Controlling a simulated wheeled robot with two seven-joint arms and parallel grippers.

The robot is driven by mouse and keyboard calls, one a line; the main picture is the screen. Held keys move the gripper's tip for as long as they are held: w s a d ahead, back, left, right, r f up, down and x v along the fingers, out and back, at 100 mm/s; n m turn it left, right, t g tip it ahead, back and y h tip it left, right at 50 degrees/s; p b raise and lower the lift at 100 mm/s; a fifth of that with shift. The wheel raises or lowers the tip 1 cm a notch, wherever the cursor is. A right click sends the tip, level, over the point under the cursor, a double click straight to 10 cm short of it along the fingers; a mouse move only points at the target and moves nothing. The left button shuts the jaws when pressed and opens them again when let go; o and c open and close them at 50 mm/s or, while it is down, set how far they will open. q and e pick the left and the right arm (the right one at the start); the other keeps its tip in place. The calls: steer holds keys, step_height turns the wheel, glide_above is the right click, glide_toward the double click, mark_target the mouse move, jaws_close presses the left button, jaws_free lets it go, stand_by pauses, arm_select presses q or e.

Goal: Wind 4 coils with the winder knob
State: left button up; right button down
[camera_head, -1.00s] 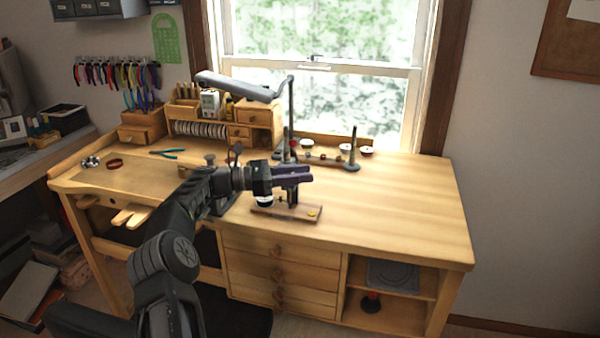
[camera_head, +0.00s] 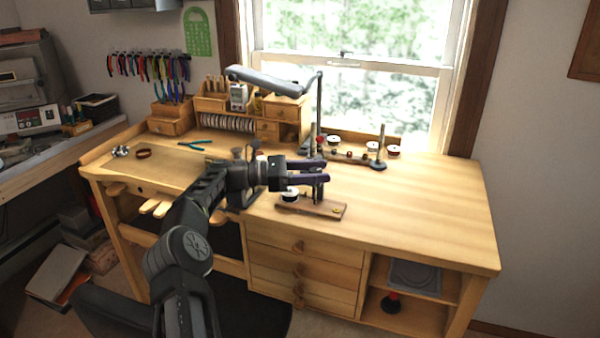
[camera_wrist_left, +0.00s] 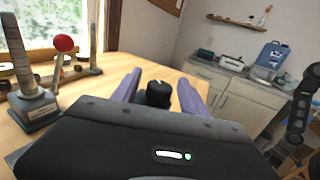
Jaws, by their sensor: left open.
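The winder has a flat wooden base (camera_head: 330,209) near the front middle of the bench, with a dark upright and a small white spool (camera_head: 290,195). My left gripper (camera_head: 326,172) is over the winder, its two purple fingers apart and level, pointing right. In the left wrist view a round black knob (camera_wrist_left: 158,94) shows between the open fingers (camera_wrist_left: 158,88). I cannot tell whether either finger touches it. The fingers hide the winder's upper part in the head view. My right gripper is not in view.
A lamp (camera_head: 262,82) reaches over the bench from a post. Behind the winder stand several spools (camera_head: 372,147) and a dark-based post (camera_head: 380,155). A red ball (camera_wrist_left: 64,43) on a rod is at left in the wrist view. The bench's right side (camera_head: 430,205) is clear.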

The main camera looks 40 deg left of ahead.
arm_select(q)
steer(key=shift+v, duration=1.1)
steer(key=p+v, duration=0.2)
steer(key=v, duration=0.1)
steer(key=shift+f, duration=0.1)
